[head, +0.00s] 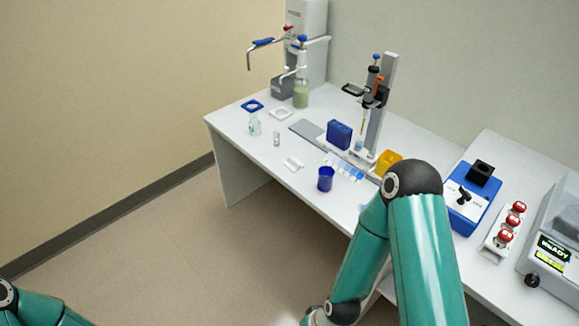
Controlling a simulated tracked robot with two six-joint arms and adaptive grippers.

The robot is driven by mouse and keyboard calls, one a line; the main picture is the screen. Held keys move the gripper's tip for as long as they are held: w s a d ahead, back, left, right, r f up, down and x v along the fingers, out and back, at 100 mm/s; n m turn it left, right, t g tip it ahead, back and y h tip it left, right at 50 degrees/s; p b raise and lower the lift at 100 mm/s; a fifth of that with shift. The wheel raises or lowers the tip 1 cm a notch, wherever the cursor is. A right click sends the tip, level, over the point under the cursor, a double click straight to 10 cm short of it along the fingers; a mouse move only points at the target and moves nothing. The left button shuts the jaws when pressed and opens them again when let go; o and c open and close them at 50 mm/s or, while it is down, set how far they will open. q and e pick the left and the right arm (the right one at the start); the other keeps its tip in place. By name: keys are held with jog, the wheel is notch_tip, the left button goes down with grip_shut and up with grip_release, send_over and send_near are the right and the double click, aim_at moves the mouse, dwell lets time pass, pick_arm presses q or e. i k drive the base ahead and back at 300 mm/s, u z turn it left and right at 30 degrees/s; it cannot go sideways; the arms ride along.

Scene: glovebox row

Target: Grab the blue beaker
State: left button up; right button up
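The blue beaker (325,179) stands upright on the white bench (235,128), close to its front edge. It is a small, dark blue, open-topped cup. My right arm comes in from the bottom right and bends just to the right of the beaker. My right gripper is not visible; only arm links show, low in the picture. My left arm shows only as a small part in the bottom left corner, far from the beaker, and its gripper is out of view.
A clear flask (254,125) and small vial (276,139) stand left of the beaker. A blue box (339,134) and a dispenser stand (382,105) are behind it. A yellow item (388,162) is near my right arm. A blue device (466,205) sits at right. Floor in front is clear.

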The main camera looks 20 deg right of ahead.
aim_at(326, 174)
jog(key=u, duration=0.05)
jog(key=i, duration=0.9)
jog(key=z, duration=0.35)
